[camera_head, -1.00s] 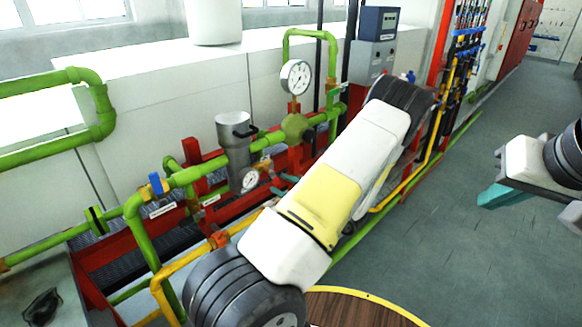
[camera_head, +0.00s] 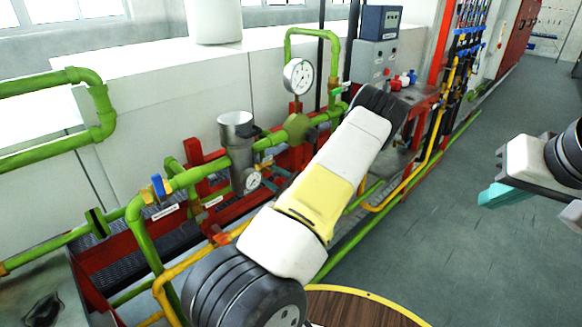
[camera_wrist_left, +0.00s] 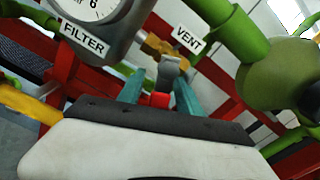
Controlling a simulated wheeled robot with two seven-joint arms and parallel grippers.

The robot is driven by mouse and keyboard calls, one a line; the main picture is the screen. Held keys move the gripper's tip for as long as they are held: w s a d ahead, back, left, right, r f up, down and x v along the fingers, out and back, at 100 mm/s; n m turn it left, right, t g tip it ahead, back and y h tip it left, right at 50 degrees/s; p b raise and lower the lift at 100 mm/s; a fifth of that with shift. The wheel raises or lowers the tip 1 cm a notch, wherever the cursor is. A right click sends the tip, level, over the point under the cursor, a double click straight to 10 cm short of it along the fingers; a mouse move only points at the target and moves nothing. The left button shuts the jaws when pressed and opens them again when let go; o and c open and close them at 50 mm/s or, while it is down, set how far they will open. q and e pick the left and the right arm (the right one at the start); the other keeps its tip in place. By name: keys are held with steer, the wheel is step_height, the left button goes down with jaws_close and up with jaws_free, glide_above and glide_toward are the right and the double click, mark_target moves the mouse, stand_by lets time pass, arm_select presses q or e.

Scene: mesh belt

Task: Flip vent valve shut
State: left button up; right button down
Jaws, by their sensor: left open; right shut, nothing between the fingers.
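In the left wrist view the vent valve (camera_wrist_left: 158,47) is a brass fitting with a short grey lever (camera_wrist_left: 172,66), beside a white VENT label (camera_wrist_left: 187,39). My left gripper (camera_wrist_left: 160,82) is open, its two teal fingers pointing at the valve, with the lever just ahead between their tips. I cannot tell whether they touch it. A small red part (camera_wrist_left: 157,99) shows between the fingers. In the head view my own arm hides much of the left gripper; teal finger parts (camera_head: 276,179) show beside the pipework. My right gripper (camera_head: 490,196) is shut and empty at the right, over the floor.
A FILTER label (camera_wrist_left: 83,36) sits under a gauge close by the left finger. A green pipe with a round green body (camera_wrist_left: 278,72) is close on the right. Red frame beams and a yellow pipe (camera_head: 172,277) surround the work area. Floor (camera_head: 440,240) at right is clear.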

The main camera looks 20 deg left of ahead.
arm_select(q)
jaws_close()
steer(key=m, duration=0.1)
steer(key=s+m, duration=0.1)
steer(key=m, duration=0.2)
steer(key=shift+s+a+f+m, duration=0.2)
steer(key=shift+a+m, duration=0.05)
steer(key=shift+m, duration=0.15)
jaws_free()
steer(key=shift+d, duration=0.1)
steer(key=v, duration=0.7)
steer(key=shift+d, duration=0.35)
steer(key=shift+s+d, duration=0.1)
steer(key=shift+s, duration=0.05)
